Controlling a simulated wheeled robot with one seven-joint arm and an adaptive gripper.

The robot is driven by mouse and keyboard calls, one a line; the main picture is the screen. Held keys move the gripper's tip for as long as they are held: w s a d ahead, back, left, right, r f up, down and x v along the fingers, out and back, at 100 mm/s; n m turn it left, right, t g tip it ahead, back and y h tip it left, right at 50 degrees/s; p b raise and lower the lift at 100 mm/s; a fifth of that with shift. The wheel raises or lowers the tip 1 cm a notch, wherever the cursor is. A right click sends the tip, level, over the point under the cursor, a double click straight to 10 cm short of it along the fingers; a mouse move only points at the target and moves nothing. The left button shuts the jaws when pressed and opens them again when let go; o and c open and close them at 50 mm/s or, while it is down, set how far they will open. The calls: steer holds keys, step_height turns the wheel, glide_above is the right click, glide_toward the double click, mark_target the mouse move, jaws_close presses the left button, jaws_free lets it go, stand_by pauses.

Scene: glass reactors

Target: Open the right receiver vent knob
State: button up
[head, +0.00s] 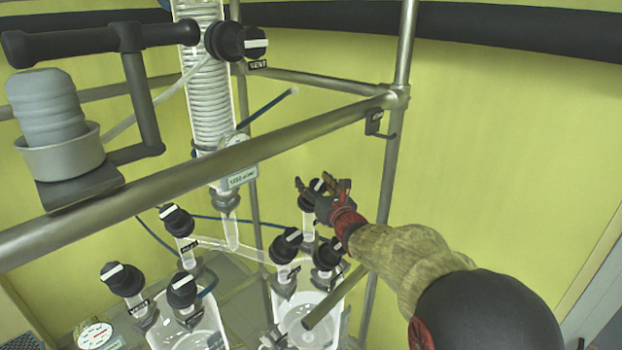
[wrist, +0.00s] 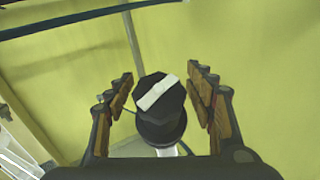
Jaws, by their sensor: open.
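In the wrist view a black knob with a white bar on its top (wrist: 160,95) stands between the two wooden-faced fingers of my gripper (wrist: 163,100). The fingers are open, with a gap on each side of the knob. In the head view my gripper (head: 325,187) is at the rearmost knob (head: 317,186) of the right receiver (head: 306,308), and its fingers partly hide that knob. Two more black knobs, a front one (head: 286,245) and a right one (head: 327,256), stand on the same receiver. I cannot read a label on the knob at my gripper.
A metal rail (head: 190,182) crosses in front of the receivers, and an upright post (head: 394,150) stands close to my arm. The left receiver (head: 190,335) has several black knobs. A coiled glass condenser (head: 210,105) rises behind the rail. The yellow wall area at right is clear.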

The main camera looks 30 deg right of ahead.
steer(key=shift+w, duration=0.85)
steer(key=shift+c, duration=1.2)
steer(key=shift+d, duration=0.1)
steer(key=c, duration=1)
steer(key=shift+c, duration=0.6)
